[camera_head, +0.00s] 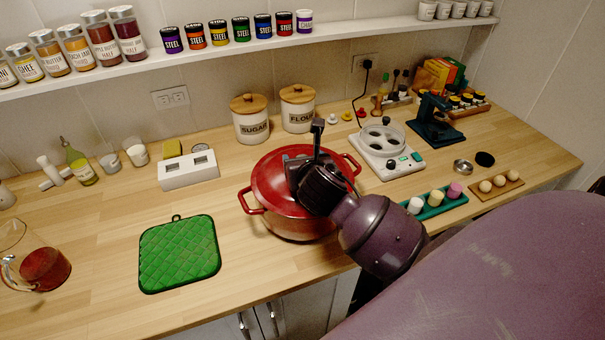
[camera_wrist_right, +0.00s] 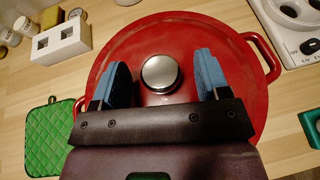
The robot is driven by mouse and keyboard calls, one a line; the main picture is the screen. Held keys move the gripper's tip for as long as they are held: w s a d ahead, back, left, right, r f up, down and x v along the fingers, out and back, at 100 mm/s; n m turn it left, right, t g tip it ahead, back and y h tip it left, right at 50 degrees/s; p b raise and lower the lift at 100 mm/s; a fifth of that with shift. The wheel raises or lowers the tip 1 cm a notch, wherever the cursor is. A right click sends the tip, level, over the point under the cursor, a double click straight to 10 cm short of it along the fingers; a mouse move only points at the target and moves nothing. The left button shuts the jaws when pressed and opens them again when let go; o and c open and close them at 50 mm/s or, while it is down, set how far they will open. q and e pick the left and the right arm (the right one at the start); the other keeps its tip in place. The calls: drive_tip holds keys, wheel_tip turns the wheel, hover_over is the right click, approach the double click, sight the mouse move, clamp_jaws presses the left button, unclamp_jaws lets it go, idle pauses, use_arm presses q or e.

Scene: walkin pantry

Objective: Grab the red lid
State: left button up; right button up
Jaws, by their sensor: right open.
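The red lid (camera_wrist_right: 190,40) sits on the red pot (camera_head: 299,227) on the wooden counter. The lid also shows in the head view (camera_head: 271,180), partly hidden behind my right gripper. Its round silver knob (camera_wrist_right: 160,73) shows in the right wrist view. My right gripper (camera_wrist_right: 160,82) is open above the lid, with one blue fingertip on each side of the knob. A gap shows between the knob and each finger; I cannot tell how high the fingertips are above the lid. In the head view my right gripper (camera_head: 308,165) hides the knob. My left gripper is not in view.
A green quilted pad (camera_head: 180,253) lies left of the pot. Sugar (camera_head: 250,122) and flour (camera_head: 298,112) canisters stand behind it. A white appliance (camera_head: 388,153) and a green tray (camera_head: 433,208) stand to the right. A shelf of jars (camera_head: 150,62) runs along the wall.

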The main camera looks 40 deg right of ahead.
clamp_jaws()
drive_tip(key=shift+r, duration=0.15)
idle(0.4)
drive_tip(key=shift+r, duration=0.1)
